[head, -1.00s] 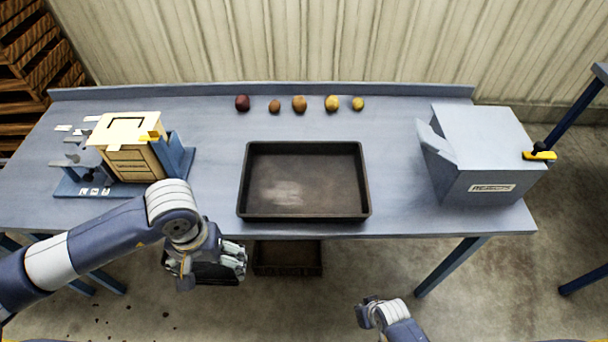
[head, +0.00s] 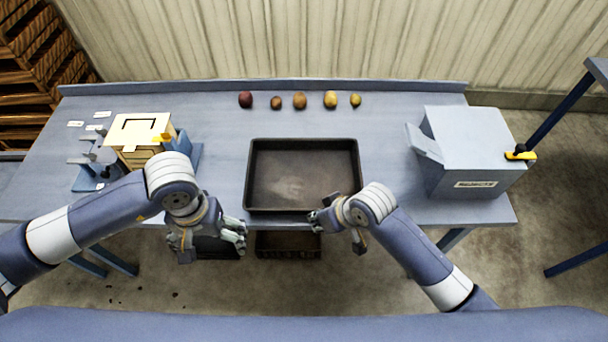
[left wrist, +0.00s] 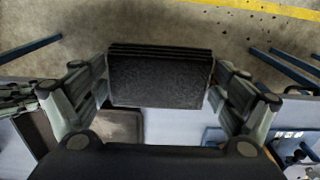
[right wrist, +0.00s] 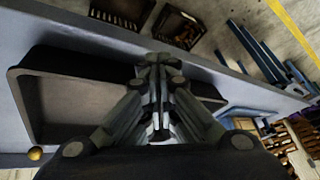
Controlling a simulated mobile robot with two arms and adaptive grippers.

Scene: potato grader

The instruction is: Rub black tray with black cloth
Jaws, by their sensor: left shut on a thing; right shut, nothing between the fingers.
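The black tray (head: 303,146) lies on the blue-grey table, with a pale smudge on its floor. It also shows in the right wrist view (right wrist: 28,75). My left gripper (head: 240,238) is shut on a folded black cloth (left wrist: 160,82), held in front of the table's front edge, left of the tray. In the head view the cloth (head: 215,245) is partly hidden by the gripper. My right gripper (head: 316,218) is shut and empty at the tray's front edge, near its right corner. In its own wrist view its fingers (right wrist: 155,75) meet in front of the tray; contact with the tray cannot be told.
Several potatoes (head: 300,101) lie in a row behind the tray. A wooden box device (head: 135,150) stands at the left and a grey box machine (head: 465,145) at the right. A dark crate (head: 288,246) sits below the table's front edge. The tabletop around the tray is clear.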

